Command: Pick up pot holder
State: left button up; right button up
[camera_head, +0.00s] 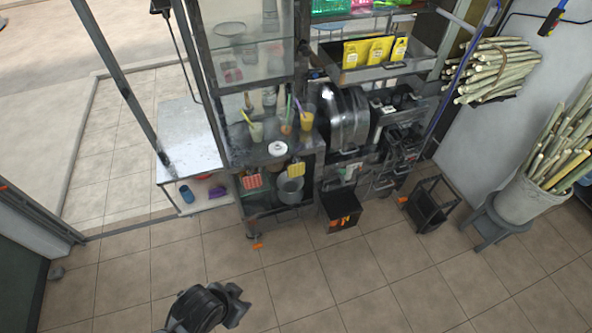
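Two small squares that look like pot holders hang at the front of the cart's lower shelf. One is red and checked (252,181); the other is yellow (296,170). My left gripper (238,304) shows at the bottom edge, dark and partly cut off, over the tiled floor. It is well below and apart from both pot holders, and its finger opening is unclear. No object shows in it. My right gripper is not in view.
A cane bucket (525,200) sits on a grey stool at right. The front floor is clear.

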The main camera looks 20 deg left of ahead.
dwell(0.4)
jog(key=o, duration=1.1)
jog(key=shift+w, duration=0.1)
